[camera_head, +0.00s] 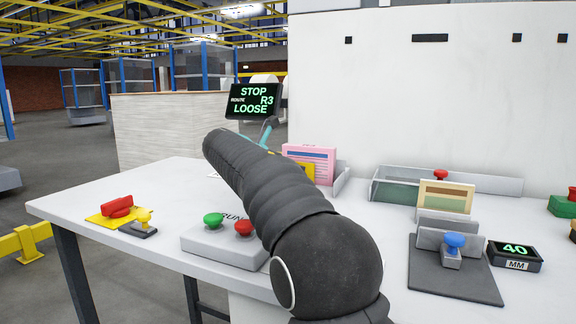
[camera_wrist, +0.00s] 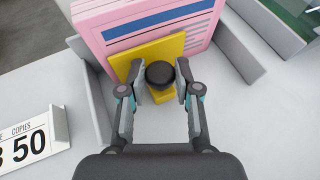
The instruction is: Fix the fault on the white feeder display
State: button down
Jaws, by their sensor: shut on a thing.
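A black display (camera_head: 253,101) with green letters reads STOP, ROUTE R3, LOOSE at the back of the white table. A pink bundle of printed sheets (camera_head: 310,153) stands upright in a grey holder; it also shows in the wrist view (camera_wrist: 170,24). A yellow plate (camera_wrist: 128,64) with a black round knob (camera_wrist: 160,73) stands in front of the bundle. In the head view my arm hides most of my gripper.
Green and red buttons on a grey RUN box (camera_head: 208,237) sit in front left. A red handle (camera_head: 117,207) and yellow knob (camera_head: 143,219) lie at left. A tan bundle (camera_head: 446,197), blue knob (camera_head: 454,242) and 40 MM display (camera_head: 515,254) stand right. A COPIES sign (camera_wrist: 32,143) is left of my gripper.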

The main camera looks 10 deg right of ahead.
jog(key=c, duration=0.9)
grip_release()
jog(key=shift+o, duration=0.2)
jog(key=v, duration=1.2)
